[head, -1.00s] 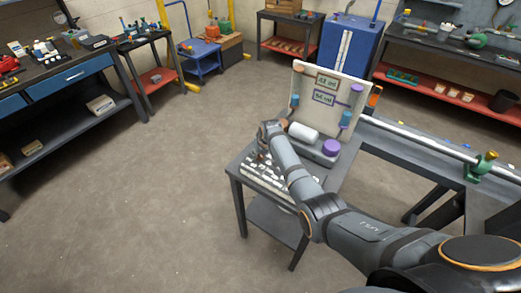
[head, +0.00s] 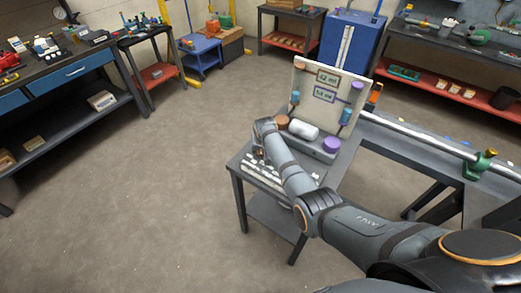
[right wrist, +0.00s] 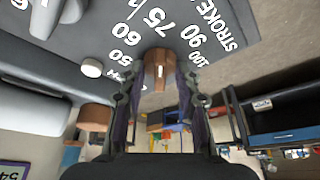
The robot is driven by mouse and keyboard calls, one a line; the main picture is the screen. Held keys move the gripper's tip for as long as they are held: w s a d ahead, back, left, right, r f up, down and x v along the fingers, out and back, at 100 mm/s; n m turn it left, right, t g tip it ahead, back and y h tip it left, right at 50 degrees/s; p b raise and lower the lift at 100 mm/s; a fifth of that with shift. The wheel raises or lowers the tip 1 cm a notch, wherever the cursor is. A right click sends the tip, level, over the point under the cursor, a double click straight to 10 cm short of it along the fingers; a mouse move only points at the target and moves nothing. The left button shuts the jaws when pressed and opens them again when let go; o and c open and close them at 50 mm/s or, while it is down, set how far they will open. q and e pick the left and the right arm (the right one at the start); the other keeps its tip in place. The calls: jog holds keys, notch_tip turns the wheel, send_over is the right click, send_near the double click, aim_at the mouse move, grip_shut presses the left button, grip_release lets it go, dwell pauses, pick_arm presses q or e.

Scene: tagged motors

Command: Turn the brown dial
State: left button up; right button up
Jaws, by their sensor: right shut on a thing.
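The brown dial (right wrist: 159,68) is a small wooden-looking knob with a pale mark, on the grey face of a device with a printed scale around it. Numbers 50, 60, 75, 90 and 100 and the word STROKE show. My right gripper (right wrist: 160,85) is shut on the dial, a finger on each side. In the head view my right gripper (head: 259,158) is at the left end of the device on the small table, and the dial is mostly hidden there. My left gripper is not in view.
A white panel (head: 318,75) with two small displays rises behind the device. A white cylinder (head: 303,129), a purple knob (head: 331,145) and a brown cylinder (head: 281,121) stand close by. A metal rail (head: 420,142) runs to the right. The floor to the left is clear.

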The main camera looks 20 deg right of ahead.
jog(key=o, duration=1.1)
jog(key=shift+o, duration=0.2)
jog(key=shift+r, duration=0.1)
jog(key=v, duration=1.1)
jog(key=shift+s+r, duration=0.25)
jog(key=shift+r, duration=0.1)
